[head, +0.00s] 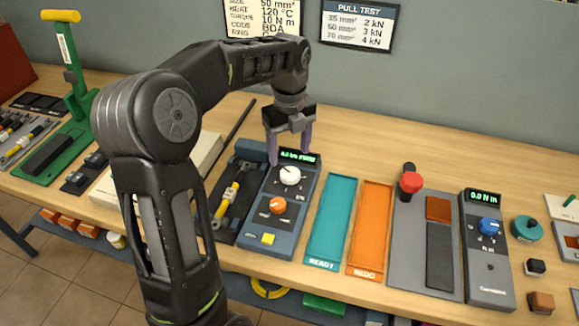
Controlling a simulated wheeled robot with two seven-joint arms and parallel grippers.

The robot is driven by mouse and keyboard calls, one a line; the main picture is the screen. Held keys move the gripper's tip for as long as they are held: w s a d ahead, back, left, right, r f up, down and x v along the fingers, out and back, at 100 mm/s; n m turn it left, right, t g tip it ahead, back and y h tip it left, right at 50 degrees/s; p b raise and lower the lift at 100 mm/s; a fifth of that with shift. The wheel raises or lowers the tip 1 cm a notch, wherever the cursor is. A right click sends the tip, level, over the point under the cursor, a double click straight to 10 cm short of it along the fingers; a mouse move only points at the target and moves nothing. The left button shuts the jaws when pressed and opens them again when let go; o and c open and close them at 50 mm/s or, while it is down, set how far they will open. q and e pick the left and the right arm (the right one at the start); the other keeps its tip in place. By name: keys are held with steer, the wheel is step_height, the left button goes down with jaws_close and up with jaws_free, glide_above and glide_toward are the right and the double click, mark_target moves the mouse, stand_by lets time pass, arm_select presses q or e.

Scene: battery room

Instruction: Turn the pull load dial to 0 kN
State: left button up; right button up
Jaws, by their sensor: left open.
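The pull tester is a dark blue-grey box (257,220) at the middle of the bench. It has a white dial (290,176) on its upper half, an orange dial (278,205) below and a yellow button (268,239) near its front. Its lit green display (299,156) seems to show a kN reading, too small and partly covered to read. I cannot tell from the labels which dial sets the load. My left gripper (290,158) points down, open and empty, with its purple-grey fingers over the display end, just behind the white dial. My right gripper is out of view.
A cradle with a yellow-sleeved cable piece (229,196) lies left of the tester. The teal READY tray (330,222) and orange REDO tray (371,225) lie right. Farther right are a red knob (411,183) and a blue-dialled box (489,265). The bench behind the trays is clear.

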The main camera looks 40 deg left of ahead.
mark_target(289, 171)
arm_select(q)
step_height(289, 171, down, 6)
steer(key=shift+f, duration=0.15)
stand_by(0.3)
steer(key=c, duration=1.4)
